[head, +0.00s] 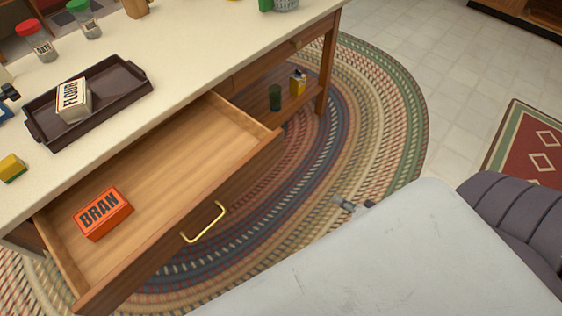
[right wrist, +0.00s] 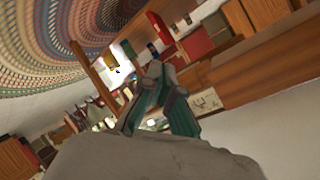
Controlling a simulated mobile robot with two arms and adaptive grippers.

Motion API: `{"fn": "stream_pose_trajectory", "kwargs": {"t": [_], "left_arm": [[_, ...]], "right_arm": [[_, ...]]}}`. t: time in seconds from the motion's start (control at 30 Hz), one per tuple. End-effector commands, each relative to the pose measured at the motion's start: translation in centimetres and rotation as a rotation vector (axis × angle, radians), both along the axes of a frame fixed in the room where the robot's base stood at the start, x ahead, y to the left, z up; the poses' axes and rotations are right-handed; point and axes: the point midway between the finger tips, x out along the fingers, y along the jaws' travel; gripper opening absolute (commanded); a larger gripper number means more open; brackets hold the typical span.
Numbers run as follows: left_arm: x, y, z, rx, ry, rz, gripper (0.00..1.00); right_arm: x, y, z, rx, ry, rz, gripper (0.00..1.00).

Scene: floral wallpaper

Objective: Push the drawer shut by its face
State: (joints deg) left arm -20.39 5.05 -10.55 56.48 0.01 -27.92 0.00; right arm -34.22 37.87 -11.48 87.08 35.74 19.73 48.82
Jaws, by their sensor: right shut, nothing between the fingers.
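The wooden drawer (head: 180,167) is pulled well out from under the cream-topped table in the head view. Its brown face has a brass handle (head: 205,224) and points toward me. An orange BRAN box (head: 103,213) lies inside, near the left end. My right gripper (head: 345,203) shows small, over the rug to the right of the drawer face and apart from it; my pale arm hides part of it. In the right wrist view its dark fingers (right wrist: 165,80) are shut and empty. My left gripper is not in view.
The table top (head: 190,75) holds a dark tray (head: 130,95) with a flour packet, several jars and a yellow-green block (head: 12,168). A green cup (head: 275,97) and a yellow container (head: 298,83) stand beneath. A braided rug (head: 385,110) covers the open floor.

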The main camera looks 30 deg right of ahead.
Motion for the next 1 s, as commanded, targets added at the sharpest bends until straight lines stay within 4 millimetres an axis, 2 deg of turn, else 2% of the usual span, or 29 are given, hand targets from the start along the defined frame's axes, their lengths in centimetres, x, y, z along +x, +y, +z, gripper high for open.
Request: {"fn": "stream_pose_trajectory", "kwargs": {"t": [0.03, 0.1, 0.2, 0.33, 0.47, 0.57, 1.0], "left_arm": [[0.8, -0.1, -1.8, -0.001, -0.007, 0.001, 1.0], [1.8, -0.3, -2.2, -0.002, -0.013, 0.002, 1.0], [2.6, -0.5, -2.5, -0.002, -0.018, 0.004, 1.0], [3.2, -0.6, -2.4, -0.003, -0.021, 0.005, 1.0], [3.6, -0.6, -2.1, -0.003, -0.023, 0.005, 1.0], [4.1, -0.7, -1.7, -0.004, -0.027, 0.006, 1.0], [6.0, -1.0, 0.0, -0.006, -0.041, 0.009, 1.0]], "right_arm": [[1.1, 1.1, 1.9, 0.13, -0.073, 0.007, 0.0], [2.2, 2.6, 5.7, 0.317, -0.146, 0.008, 0.0], [2.7, 4.5, 9.9, 0.534, -0.201, 0.019, 0.0], [2.8, 5.9, 12.9, 0.695, -0.226, 0.028, 0.0], [3.5, 6.4, 13.8, 0.738, -0.234, 0.028, 0.0], [4.8, 6.7, 13.9, 0.737, -0.237, 0.027, 0.0], [13.3, 9.5, 13.9, 0.734, -0.236, 0.027, 0.0]]}}
